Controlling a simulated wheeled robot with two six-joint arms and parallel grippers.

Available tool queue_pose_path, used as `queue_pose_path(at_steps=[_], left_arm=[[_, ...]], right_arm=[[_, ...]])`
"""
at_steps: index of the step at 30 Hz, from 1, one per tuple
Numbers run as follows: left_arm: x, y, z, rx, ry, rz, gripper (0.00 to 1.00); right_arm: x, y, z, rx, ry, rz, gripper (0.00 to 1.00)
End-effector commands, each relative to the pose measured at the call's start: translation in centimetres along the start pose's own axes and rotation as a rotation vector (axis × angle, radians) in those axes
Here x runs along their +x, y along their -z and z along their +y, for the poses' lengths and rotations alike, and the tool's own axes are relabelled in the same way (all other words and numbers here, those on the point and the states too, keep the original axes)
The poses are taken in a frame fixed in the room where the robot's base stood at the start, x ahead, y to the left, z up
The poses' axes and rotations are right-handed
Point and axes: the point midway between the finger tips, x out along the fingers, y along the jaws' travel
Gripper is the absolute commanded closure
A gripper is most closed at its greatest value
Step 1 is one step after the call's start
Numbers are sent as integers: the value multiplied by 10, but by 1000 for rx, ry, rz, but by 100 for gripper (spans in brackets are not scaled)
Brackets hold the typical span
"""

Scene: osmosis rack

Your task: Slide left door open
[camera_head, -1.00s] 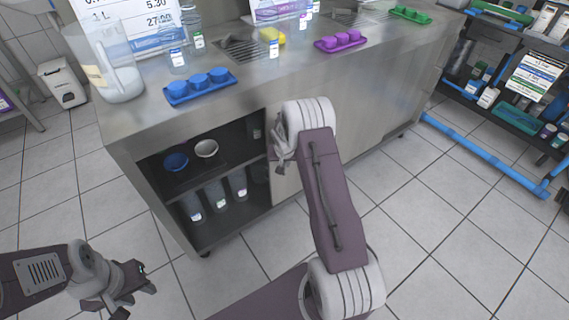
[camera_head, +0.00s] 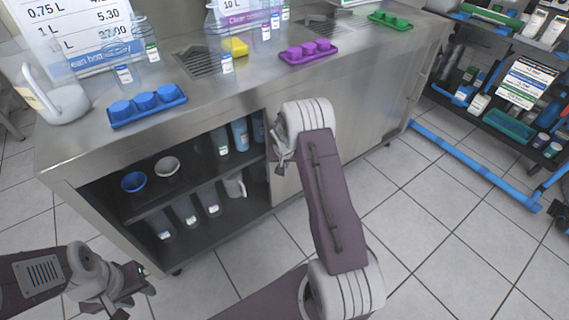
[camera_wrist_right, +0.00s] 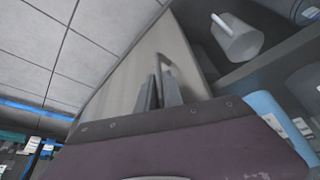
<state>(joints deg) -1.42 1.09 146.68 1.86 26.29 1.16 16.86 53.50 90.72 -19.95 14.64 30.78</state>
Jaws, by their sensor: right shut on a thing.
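The left door (camera_head: 290,179) is a grey metal panel at the front of the steel cabinet, largely hidden behind my right arm. The cabinet stands open to the left of the door. My right gripper (camera_head: 279,160) is at the door's left edge. In the right wrist view, the fingers of my right gripper (camera_wrist_right: 160,92) are shut on the upright door handle (camera_wrist_right: 166,66). My left gripper (camera_head: 146,284) hangs empty over the floor at the lower left, its fingers apart.
The open cabinet holds a blue bowl (camera_head: 134,182), a white bowl (camera_head: 167,165), several bottles and a grey jug (camera_head: 235,185). The countertop (camera_head: 190,100) carries trays and bottles. A black shelf rack (camera_head: 480,110) and blue pipe (camera_head: 470,163) stand right. Tiled floor is clear in front.

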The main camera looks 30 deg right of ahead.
Motion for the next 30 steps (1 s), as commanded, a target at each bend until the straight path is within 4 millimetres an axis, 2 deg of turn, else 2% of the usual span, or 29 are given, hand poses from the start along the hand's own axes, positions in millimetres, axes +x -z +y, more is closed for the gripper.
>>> queue_pose_path(at_steps=[4,5,15,17,24,30], left_arm=[[0,0,0,0,0,0,64],[0,0,0,0,0,0,64],[-2,0,0,0,0,0,64],[-6,1,0,0,0,0,64],[-29,3,1,0,0,0,64],[-35,4,1,0,0,0,64]], right_arm=[[0,0,0,0,1,1,100],[0,0,0,0,1,1,81],[-4,1,0,-1,0,1,80],[-12,2,0,0,1,1,80],[-67,3,0,-1,1,2,80],[-90,1,0,-1,0,1,80]])
